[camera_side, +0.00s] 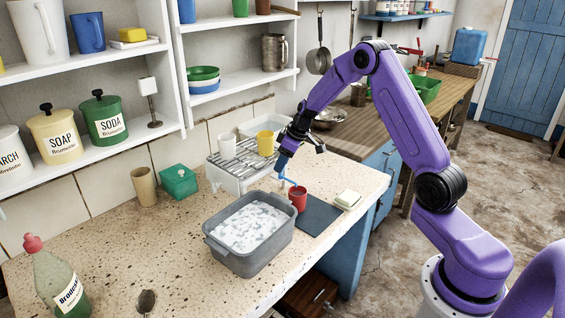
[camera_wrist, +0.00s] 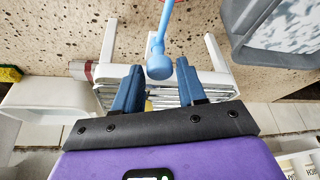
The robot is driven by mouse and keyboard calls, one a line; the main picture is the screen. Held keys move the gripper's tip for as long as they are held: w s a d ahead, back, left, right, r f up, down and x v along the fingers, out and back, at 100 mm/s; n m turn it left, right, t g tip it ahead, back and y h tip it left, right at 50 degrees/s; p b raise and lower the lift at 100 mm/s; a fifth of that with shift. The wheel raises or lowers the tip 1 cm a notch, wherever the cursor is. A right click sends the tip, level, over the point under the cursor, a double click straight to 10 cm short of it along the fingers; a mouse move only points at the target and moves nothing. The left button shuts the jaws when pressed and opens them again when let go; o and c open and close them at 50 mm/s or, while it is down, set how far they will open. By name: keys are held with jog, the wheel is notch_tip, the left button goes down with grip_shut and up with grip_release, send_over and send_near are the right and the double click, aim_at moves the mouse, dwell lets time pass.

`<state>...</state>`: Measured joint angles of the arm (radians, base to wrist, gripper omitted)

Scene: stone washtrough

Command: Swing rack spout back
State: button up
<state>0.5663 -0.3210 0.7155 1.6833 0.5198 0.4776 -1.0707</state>
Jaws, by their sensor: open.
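The white draining rack (camera_side: 226,178) stands at the back of the speckled counter. In the wrist view the spout (camera_wrist: 166,25) runs down from the top edge to a round blue knob (camera_wrist: 159,67). My gripper (camera_side: 282,165) is over the rack's right end. In the wrist view my gripper (camera_wrist: 158,88) is open, its two blue fingers apart, with the knob ahead of and between them. I cannot tell whether either finger touches it. White rack parts (camera_wrist: 107,45) show on both sides.
A grey basin of sudsy water (camera_side: 213,240) stands in front of the rack. A yellow mug (camera_side: 265,143) and white mug (camera_side: 227,146) stand on the rack. A dark mat (camera_side: 318,214) and soap dish (camera_side: 347,201) lie at right. The counter's left middle is clear.

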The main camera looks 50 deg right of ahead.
jog(key=shift+w+f, duration=0.1)
jog(key=shift+f, duration=0.05)
jog(key=c, duration=0.8)
jog(key=shift+o, duration=0.2)
jog(key=shift+m, duration=0.4)
jog(key=m, duration=0.1)
jog(key=m+h, duration=0.1)
jog(key=m, duration=0.1)
jog(key=m+h, duration=0.1)
jog(key=m, duration=0.1)
jog(key=shift+a, duration=0.25)
jog(key=shift+m+h, duration=0.6)
jog(key=shift+m, duration=0.8)
jog(key=shift+m+h, duration=0.6)
jog(key=shift+m, duration=0.8)
jog(key=shift+g, duration=0.3)
